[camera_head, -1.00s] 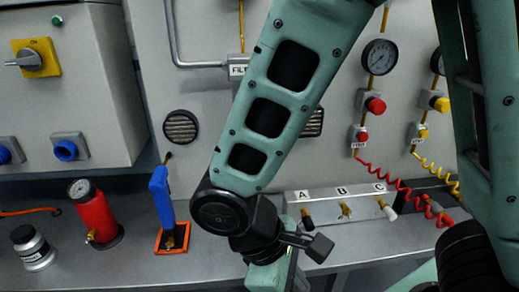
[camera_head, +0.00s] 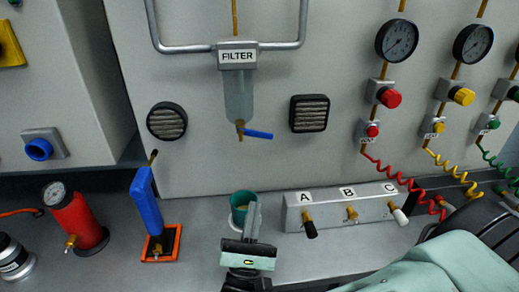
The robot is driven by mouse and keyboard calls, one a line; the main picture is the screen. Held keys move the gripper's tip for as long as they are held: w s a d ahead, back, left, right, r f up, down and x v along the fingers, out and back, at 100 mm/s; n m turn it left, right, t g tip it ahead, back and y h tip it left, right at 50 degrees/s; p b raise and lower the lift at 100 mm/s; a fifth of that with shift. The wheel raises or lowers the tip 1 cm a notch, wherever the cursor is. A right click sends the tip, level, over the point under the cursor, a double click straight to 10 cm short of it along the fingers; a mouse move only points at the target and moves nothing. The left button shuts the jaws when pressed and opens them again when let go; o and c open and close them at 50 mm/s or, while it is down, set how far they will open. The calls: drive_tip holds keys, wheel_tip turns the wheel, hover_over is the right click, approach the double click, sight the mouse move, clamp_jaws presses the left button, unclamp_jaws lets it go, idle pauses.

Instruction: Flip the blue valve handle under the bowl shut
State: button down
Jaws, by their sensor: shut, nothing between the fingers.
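The blue valve handle (camera_head: 257,133) sticks out to the right, tilted slightly down, from a small brass valve (camera_head: 240,127) under the clear grey filter bowl (camera_head: 238,97). The bowl hangs below the block labelled FILTER on the wall panel. My gripper (camera_head: 251,206) is below the handle, in front of a teal cup (camera_head: 240,196) on the bench. It is shut, with nothing seen held in it, and apart from the handle. It hides part of the cup.
A manifold (camera_head: 345,207) with valves A, B and C stands right of my gripper. A blue lever in an orange base (camera_head: 160,254) and a red cylinder (camera_head: 78,221) stand left. The panel between bowl and gripper is clear.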

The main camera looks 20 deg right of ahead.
drive_tip(key=n+t+y, duration=0.1)
drive_tip(key=p, duration=0.6)
approach(265, 138)
drive_tip(key=w+d+r, duration=0.2)
drive_tip(key=w+r, duration=0.1)
drive_tip(key=w, duration=0.2)
drive_tip(key=shift+r, duration=0.4)
drive_tip(key=n+t+y+p, duration=0.1)
drive_tip(key=d+r+n+y+p, duration=0.1)
drive_tip(key=n+p, duration=0.1)
drive_tip(key=shift+s+d+r+t+y, duration=0.1)
drive_tip(key=shift+s+r+t+y, duration=0.05)
drive_tip(key=shift+r+t+y, duration=0.2)
drive_tip(key=shift+f, duration=0.3)
